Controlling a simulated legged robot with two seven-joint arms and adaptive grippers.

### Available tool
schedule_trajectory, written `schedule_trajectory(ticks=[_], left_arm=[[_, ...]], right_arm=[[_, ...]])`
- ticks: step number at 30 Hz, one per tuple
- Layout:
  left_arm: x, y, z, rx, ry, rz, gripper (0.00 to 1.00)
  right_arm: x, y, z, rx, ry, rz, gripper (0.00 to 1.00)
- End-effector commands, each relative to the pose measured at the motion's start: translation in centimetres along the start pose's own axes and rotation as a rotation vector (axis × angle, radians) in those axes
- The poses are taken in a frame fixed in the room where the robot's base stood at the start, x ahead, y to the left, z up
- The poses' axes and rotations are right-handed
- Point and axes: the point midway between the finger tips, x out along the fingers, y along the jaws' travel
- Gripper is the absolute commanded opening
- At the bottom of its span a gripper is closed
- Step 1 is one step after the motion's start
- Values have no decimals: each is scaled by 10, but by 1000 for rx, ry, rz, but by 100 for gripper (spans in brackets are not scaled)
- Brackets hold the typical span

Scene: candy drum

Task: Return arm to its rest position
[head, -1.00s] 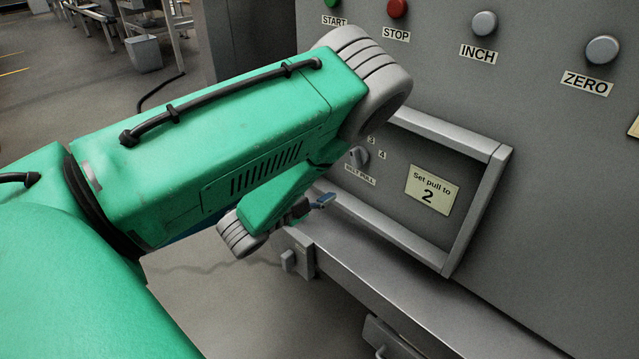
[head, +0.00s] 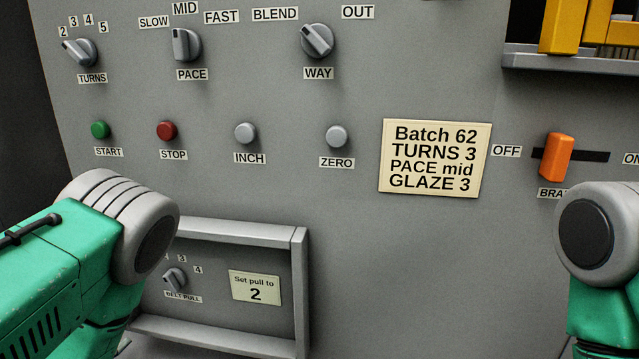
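My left arm comes in from the lower left in the head view, in front of the left side of the recessed belt-pull box (head: 302,290). Its gripper is out of the picture. My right arm shows at the lower right edge, below the orange slider (head: 556,157). Its gripper is also out of the picture. The belt pull knob (head: 176,279) sits inside the box, close to the right of my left arm. A card reading "Set pull to 2" (head: 255,288) is beside it.
The grey panel carries the turns knob (head: 80,52), pace knob (head: 186,45), way knob (head: 317,41) and start (head: 100,129), stop (head: 167,130), inch (head: 245,133) and zero (head: 336,136) buttons. A batch card (head: 435,158) is right of them. A shelf (head: 570,60) juts out at upper right.

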Motion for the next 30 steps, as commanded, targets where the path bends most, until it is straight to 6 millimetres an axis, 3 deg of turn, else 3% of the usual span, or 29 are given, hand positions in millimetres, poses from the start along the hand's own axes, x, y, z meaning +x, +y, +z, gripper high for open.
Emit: schedule_trajectory(ticks=[3,6,12,16,18,30], left_arm=[[-30,66,31,-254,-269,197,62],[-68,117,44,-435,-488,340,62],[-149,186,44,-671,-859,547,62],[-203,213,33,-765,-1075,650,62],[-206,192,22,-762,-1066,641,62],[-233,121,-25,-757,-1061,640,62]], right_arm=[[0,0,0,0,0,0,40],[0,0,0,0,0,0,40],[0,0,0,0,-1,0,40],[0,0,0,0,-1,0,40],[-24,0,0,0,-2,0,40],[-114,1,-6,0,0,0,40]])
